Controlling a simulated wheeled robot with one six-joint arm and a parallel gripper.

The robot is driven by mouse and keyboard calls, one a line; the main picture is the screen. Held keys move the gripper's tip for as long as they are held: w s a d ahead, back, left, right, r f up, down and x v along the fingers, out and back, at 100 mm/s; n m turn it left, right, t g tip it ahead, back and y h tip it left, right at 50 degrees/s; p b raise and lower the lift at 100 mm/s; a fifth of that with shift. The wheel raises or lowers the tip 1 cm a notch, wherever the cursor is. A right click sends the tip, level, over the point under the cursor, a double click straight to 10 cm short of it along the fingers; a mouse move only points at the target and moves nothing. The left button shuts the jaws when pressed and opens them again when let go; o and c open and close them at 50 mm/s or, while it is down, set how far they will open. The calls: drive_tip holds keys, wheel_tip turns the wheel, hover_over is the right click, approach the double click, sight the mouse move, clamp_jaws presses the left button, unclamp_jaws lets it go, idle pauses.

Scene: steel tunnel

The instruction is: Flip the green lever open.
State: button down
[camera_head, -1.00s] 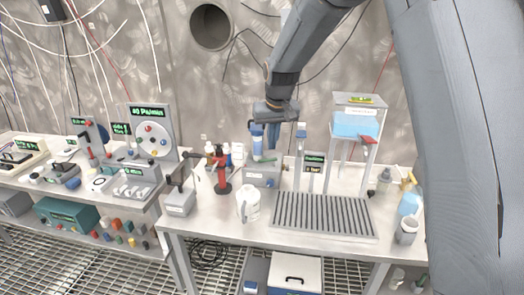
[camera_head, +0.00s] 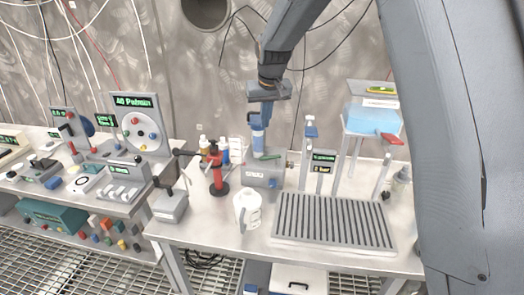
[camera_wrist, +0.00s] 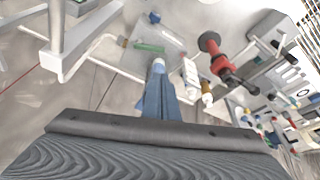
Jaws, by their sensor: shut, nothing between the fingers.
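The green lever (camera_head: 267,157) lies roughly flat on top of a grey box (camera_head: 262,180) at the back middle of the table. In the wrist view the green lever (camera_wrist: 148,47) lies across the box, just beyond the fingertips. My gripper (camera_head: 259,150) is shut and empty, pointing down at the lever's left end from above. In the wrist view its blue fingers (camera_wrist: 159,68) are closed together near the lever. I cannot tell whether they touch it. A small blue knob (camera_wrist: 154,17) shows on the box.
A slatted grey tray (camera_head: 333,222) is at right front. A blue tank (camera_head: 370,118) on a frame stands at right.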

drive_tip(key=b+x, duration=0.1)
drive_tip(key=x, duration=1)
drive_tip(key=b+x, duration=0.1)
drive_tip(key=x, duration=0.5)
drive_tip(key=shift+w+d+b, duration=0.25)
drive_tip(key=shift+d+b, duration=0.1)
drive_tip(key=shift+d, duration=0.05)
